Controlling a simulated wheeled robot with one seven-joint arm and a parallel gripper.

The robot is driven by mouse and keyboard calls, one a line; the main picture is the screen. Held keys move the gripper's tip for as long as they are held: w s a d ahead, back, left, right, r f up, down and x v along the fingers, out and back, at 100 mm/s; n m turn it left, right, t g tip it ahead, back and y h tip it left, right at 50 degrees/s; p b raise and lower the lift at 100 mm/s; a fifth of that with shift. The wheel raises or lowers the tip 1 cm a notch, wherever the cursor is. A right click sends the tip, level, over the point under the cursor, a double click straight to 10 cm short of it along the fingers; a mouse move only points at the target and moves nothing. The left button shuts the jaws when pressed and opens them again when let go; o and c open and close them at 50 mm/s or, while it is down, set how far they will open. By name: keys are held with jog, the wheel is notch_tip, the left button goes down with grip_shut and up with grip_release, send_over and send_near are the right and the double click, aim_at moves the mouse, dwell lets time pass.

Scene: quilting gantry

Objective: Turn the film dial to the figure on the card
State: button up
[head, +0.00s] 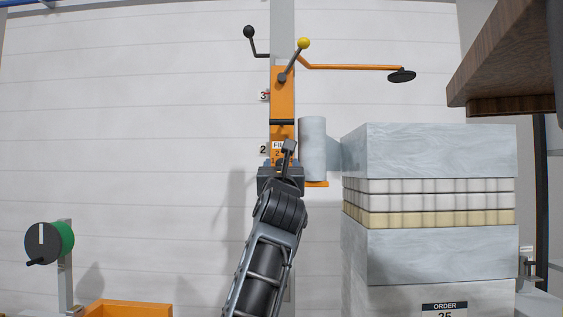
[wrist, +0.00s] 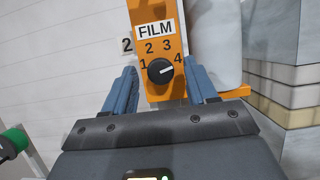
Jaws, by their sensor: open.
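The film dial (wrist: 160,71) is a round black knob on an orange post (wrist: 157,20), under a FILM label, with figures 1 to 4 around it. Its pale mark points right, toward the 4. My gripper (wrist: 161,82) is open, with one blue-grey finger left and one right of the dial in the wrist view; contact cannot be told. In the head view my gripper (head: 281,170) hides the dial, below the FILM label (head: 278,145). An order card (head: 444,309) is on the wrapped stack; its lower line seems to read 25, cut by the picture edge.
A grey film roll (head: 313,149) stands right of the post, close to the wrapped stack (head: 430,150). A yellow-knobbed lever (head: 293,60) and an orange arm are above. A green and black crank (head: 48,243) and orange bin (head: 130,308) are at left.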

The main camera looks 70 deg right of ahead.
jog(key=shift+w+d+r, duration=0.1)
jog(key=shift+d, duration=0.15)
jog(key=c, duration=1)
